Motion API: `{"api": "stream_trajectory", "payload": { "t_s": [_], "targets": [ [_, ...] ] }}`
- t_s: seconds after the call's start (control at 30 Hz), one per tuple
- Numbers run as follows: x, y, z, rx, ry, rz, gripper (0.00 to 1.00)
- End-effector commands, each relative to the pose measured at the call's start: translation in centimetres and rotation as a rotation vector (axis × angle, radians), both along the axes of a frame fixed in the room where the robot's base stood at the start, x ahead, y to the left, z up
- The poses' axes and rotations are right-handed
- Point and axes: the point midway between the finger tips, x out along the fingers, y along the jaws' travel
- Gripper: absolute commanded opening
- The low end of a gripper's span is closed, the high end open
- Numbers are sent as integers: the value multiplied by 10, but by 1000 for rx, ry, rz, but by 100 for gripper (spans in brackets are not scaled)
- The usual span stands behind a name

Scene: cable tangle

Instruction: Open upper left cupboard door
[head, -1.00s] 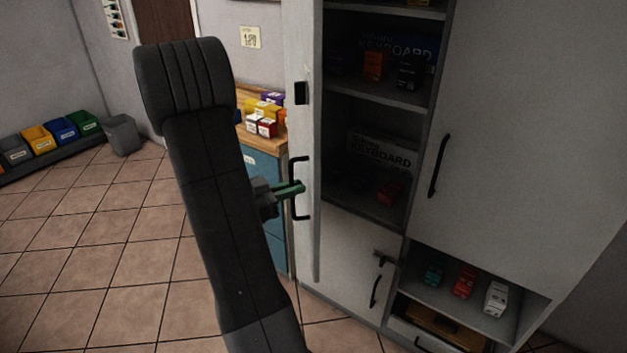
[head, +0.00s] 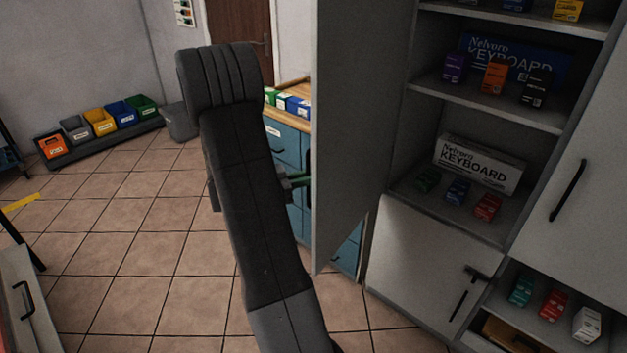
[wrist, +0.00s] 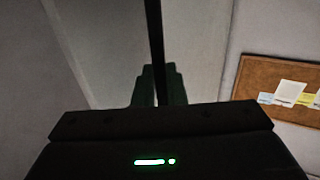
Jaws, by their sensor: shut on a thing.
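The upper left cupboard door (head: 345,150) stands swung well open, seen nearly edge-on in the head view, and the shelves behind it show. In the wrist view the green fingers (wrist: 158,88) are shut on the dark vertical bar of the door handle (wrist: 155,40).
The open shelves hold keyboard boxes (head: 478,165) and small cartons. A closed lower left door (head: 425,265) and a closed right door (head: 575,190) adjoin them. A blue drawer unit (head: 285,150) stands behind the open door. Tiled floor (head: 150,240) is clear at left.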

Motion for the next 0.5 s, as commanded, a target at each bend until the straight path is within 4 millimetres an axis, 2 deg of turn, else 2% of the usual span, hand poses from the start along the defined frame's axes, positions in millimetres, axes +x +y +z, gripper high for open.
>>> {"api": "stream_trajectory", "payload": {
  "t_s": [0.5],
  "targets": [
    [7, 4, 1, -1, -3, 1, 0]
  ]
}}
